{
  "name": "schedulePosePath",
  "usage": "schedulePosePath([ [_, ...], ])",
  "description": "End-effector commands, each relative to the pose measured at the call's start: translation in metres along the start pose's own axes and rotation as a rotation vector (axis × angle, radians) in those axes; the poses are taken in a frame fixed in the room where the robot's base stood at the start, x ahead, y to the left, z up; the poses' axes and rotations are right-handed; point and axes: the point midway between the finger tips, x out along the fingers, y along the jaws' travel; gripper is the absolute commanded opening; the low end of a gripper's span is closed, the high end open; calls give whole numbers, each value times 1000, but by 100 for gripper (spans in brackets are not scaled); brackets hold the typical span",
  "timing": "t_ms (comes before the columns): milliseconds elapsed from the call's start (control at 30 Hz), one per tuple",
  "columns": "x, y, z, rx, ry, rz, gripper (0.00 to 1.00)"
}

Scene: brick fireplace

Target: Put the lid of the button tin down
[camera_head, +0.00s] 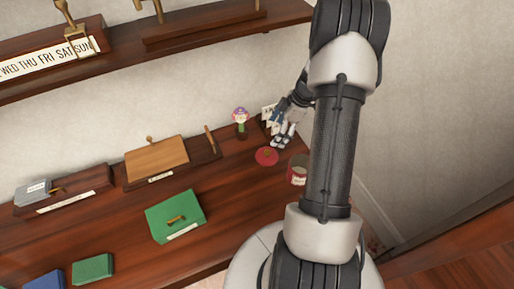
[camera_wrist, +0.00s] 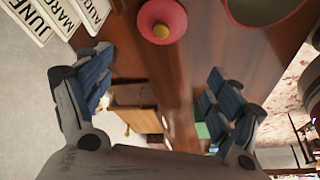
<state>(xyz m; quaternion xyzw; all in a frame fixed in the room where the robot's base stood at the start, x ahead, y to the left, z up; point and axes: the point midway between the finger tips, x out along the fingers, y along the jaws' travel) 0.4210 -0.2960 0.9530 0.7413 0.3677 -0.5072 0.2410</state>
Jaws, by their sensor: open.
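The red lid (camera_head: 266,156) with its small knob lies on the dark wooden shelf top, left of the button tin (camera_head: 298,174). In the wrist view the lid (camera_wrist: 149,20) shows its yellow knob at the top edge. The tin (camera_wrist: 233,14) is partly cut off at the upper right there; its red rim surrounds a grey-green inside. The lid and tin are apart. My gripper (camera_head: 284,143) is just behind and above the lid, with its blue-padded fingers spread. In the wrist view nothing is between the fingers (camera_wrist: 160,68).
A purple-haired figurine (camera_head: 240,122) stands left of my gripper. Month cards (camera_wrist: 62,12) are close by. A green box (camera_head: 176,216) and a wooden calendar holder (camera_head: 156,160) stand further left. An upper shelf (camera_head: 205,35) overhangs the back.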

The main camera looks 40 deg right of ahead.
Motion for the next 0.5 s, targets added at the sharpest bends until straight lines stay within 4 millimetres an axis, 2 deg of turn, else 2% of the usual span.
schedulePosePath([
  [33,-17,-2,-23,8,-13,8,84],
  [67,-27,-6,-37,26,-21,10,84],
  [167,-64,-28,-89,95,-54,23,84],
  [200,-78,-40,-110,128,-68,32,84],
  [300,-111,-76,-154,215,-96,60,84],
  [400,-140,-117,-189,303,-114,101,84],
  [500,-163,-162,-214,394,-119,148,84],
])
